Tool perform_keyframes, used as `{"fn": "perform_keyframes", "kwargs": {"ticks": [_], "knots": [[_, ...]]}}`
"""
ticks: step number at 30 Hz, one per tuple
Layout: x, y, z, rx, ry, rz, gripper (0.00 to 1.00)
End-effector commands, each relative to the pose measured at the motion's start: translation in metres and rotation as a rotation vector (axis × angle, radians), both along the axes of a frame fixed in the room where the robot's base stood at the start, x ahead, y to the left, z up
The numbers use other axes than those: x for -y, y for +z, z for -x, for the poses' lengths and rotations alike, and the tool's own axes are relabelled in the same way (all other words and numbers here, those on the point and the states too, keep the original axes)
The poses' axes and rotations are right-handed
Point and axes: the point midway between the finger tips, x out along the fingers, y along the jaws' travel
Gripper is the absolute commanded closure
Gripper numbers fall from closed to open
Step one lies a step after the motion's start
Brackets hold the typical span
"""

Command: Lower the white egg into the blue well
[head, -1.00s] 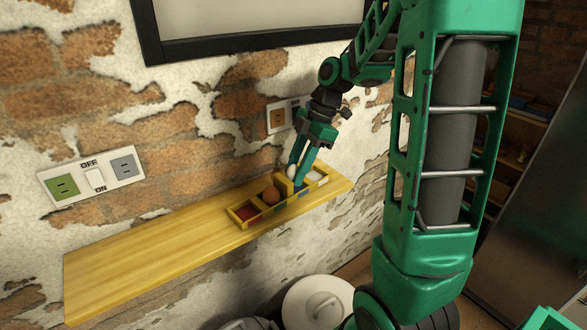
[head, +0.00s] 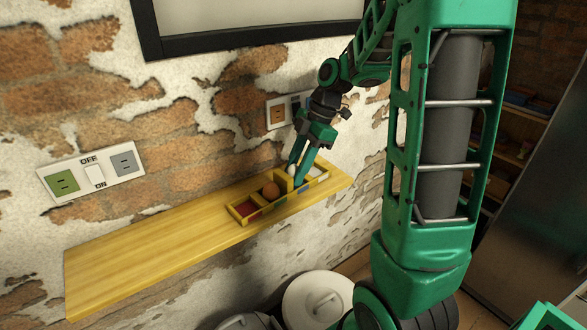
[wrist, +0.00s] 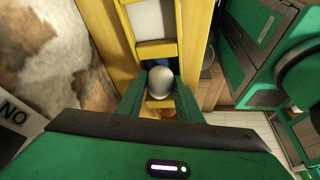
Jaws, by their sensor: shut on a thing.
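My gripper (head: 297,174) is shut on the white egg (wrist: 160,80), with one teal finger on each side of it. In the head view the white egg (head: 291,171) is partly hidden by a finger and the tray's yellow wall. The yellow tray (head: 233,214) stands on the shelf. The egg is at the blue well (wrist: 150,63), between two yellow dividers in the wrist view. Only a dark blue strip of that well shows behind the egg. I cannot tell whether the egg touches its floor.
A brown egg (head: 271,189) sits in the neighbouring well, left of the blue one. The red well (head: 246,209) at the left end is empty. A white well (wrist: 152,20) lies on the other side. The wall with sockets (head: 92,174) is close behind the wooden shelf (head: 150,250).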

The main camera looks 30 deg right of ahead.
Motion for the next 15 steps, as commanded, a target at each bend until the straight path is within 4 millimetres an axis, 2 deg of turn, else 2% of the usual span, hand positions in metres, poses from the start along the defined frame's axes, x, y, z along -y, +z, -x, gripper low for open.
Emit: {"fn": "perform_keyframes", "kwargs": {"ticks": [4,5,7,15], "knots": [[0.0000,0.0002,0.0000,0.000,0.000,0.000,0.75],[0.0001,0.0002,0.0000,0.000,0.000,0.000,0.63],[0.0001,0.0002,0.0000,0.000,0.000,0.000,0.46],[0.0002,0.0005,0.0000,0.000,0.000,0.000,0.46]]}}
